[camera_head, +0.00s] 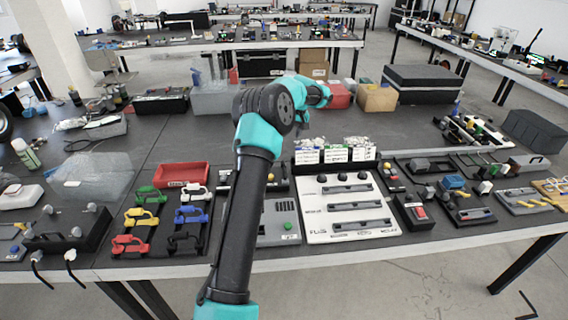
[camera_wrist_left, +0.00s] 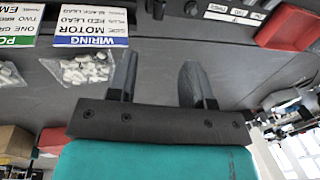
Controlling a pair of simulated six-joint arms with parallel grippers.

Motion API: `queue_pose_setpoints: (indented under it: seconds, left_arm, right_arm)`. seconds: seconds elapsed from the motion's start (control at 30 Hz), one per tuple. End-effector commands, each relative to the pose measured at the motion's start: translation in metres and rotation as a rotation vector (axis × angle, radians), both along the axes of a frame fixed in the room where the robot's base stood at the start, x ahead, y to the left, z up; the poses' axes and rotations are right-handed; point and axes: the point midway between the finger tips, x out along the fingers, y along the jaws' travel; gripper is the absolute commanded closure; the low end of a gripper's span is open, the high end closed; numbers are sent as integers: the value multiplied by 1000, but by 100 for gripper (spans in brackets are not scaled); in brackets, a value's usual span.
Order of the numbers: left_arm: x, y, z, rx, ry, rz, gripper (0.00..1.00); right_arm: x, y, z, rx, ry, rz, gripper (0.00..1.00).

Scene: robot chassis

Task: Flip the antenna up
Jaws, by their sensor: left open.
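I cannot make out the antenna in either view. My left arm rises through the middle of the head view and hides part of the bench behind it. In the head view I cannot make out the fingers of my left gripper. In the left wrist view my left gripper (camera_wrist_left: 158,78) has its two dark fingers apart with nothing between them, over the dark bench top. A grey panel with a green button (camera_head: 287,225) is partly hidden behind my arm. My right gripper is not in view.
A white slotted board (camera_head: 318,232) lies right of my arm, with labelled bags (camera_head: 335,153) behind it. A red tray (camera_head: 181,175) and coloured clamp-like parts (camera_head: 190,214) lie to the left. A red box (camera_head: 339,96) and cardboard box (camera_head: 377,98) stand farther back.

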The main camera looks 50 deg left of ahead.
Motion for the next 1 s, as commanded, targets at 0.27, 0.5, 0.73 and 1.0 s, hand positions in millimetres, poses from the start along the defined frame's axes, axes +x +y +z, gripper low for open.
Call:
queue_pose_setpoints:
  seconds: [0.27, 0.5, 0.73, 1.0]
  left_arm:
    - [-8, 6, -45, -1, 2, -1, 54]
    - [-14, 10, -86, -2, 3, 0, 54]
    - [-20, 14, -123, -1, 2, -2, 54]
    - [-23, 18, -148, -1, -1, 0, 54]
  right_arm:
    - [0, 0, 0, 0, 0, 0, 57]
    - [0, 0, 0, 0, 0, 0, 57]
    - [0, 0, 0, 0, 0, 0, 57]
    - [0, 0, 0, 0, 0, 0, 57]
